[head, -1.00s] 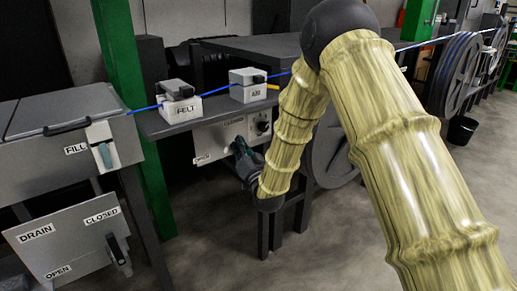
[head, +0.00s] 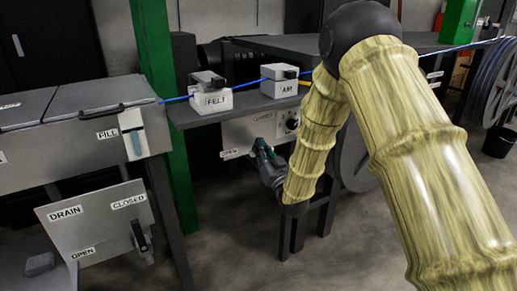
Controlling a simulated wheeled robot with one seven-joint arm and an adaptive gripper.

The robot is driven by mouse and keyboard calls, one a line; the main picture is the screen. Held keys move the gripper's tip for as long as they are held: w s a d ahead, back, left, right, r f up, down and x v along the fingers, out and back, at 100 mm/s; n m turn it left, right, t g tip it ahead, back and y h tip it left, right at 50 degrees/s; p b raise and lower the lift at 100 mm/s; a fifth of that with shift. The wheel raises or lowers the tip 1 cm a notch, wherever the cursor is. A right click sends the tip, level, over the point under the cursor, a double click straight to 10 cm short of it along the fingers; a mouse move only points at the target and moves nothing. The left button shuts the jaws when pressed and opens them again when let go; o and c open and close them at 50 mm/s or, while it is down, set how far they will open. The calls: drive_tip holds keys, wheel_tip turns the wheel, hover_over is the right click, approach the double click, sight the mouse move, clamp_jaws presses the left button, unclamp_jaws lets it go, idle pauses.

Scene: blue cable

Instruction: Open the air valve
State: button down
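The valve panel (head: 237,136) is a light plate under the bench, with an OPEN label (head: 230,153) at its lower left and a CLOSED label partly legible at its top. A small round dark knob or gauge (head: 292,124) is at the panel's right. My gripper (head: 262,150) is in front of the panel, close to its lower middle. The valve handle cannot be made out behind my gripper. The fingers are small and dark here, so whether they are open, shut or touching anything cannot be told.
White FELT (head: 217,100) and AIR (head: 283,87) blocks stand on the bench above, with the blue cable (head: 240,86) running through. A tank with FILL label (head: 107,134) and a DRAIN panel (head: 90,220) with a dark handle are at left. A green post (head: 165,110) stands between.

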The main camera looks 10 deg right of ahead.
idle(0.4)
wheel_tip(320, 180, up, 5)
drive_tip(key=p, duration=0.3)
drive_tip(key=f+v, duration=0.1)
drive_tip(key=v, duration=0.9)
drive_tip(key=shift+d+b, duration=0.35)
drive_tip(key=shift+b, duration=0.05)
drive_tip(key=shift+w+f, duration=0.1)
